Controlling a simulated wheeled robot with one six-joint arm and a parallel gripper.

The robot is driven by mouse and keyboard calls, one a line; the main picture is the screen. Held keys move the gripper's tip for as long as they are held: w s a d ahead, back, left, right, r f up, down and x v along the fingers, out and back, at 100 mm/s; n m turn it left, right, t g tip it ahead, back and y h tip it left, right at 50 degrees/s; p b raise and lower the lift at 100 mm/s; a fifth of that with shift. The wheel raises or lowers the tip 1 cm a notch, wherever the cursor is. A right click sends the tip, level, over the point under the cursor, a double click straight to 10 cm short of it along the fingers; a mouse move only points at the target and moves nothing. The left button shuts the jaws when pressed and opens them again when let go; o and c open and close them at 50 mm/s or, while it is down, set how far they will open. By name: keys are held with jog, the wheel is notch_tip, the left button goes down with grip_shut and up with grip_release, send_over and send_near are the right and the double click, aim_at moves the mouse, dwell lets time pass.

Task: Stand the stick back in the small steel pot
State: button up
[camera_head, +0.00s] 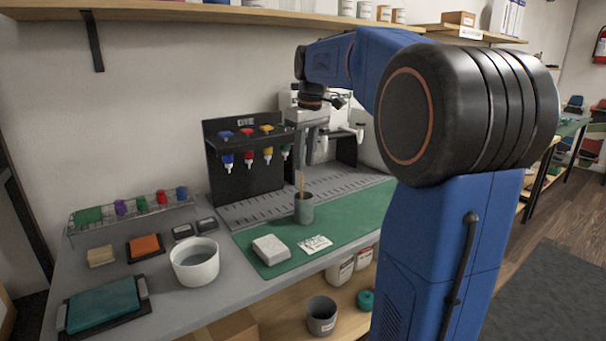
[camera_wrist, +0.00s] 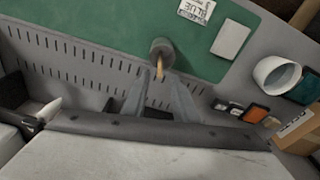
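The small steel pot (camera_head: 304,209) stands upright on the green mat, near the grey slotted strip. The thin light-brown stick (camera_head: 301,182) stands in it, its upper part rising above the rim. My gripper (camera_head: 304,162) is above the pot, with its fingers pointing down near the stick's top. In the wrist view, the pot (camera_wrist: 162,48) is beyond the fingertips and the stick (camera_wrist: 157,67) points back between them. My gripper (camera_wrist: 160,78) is open there, with a gap on each side of the stick. The stick's lower end is hidden inside the pot.
A pale block (camera_head: 270,250) and a printed card (camera_head: 315,243) lie on the green mat (camera_head: 350,215). A white bowl (camera_head: 195,262) stands left of it. A black rack with coloured-topped tools (camera_head: 243,160) stands behind the pot. The mat right of the pot is clear.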

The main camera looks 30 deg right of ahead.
jog(key=shift+s+d+r, duration=0.1)
jog(key=shift+s+r, duration=0.05)
jog(key=shift+r, duration=0.85)
jog(key=shift+s+r, duration=0.1)
jog(key=shift+r, duration=0.9)
jog(key=s+a+f+m+t, duration=0.1)
jog(key=s+a+f, duration=0.4)
jog(key=s+f, duration=0.3)
jog(key=s+a+f+t, duration=0.1)
jog(key=s+a+f, duration=0.4)
jog(key=s+f, duration=0.3)
jog(key=s+a+f+m+t, duration=0.1)
jog(key=s+a+f, duration=0.5)
jog(key=s, duration=0.6)
jog(key=shift+s+f+m, duration=0.3)
jog(key=shift+f, duration=0.6)
jog(key=shift+a, duration=0.1)
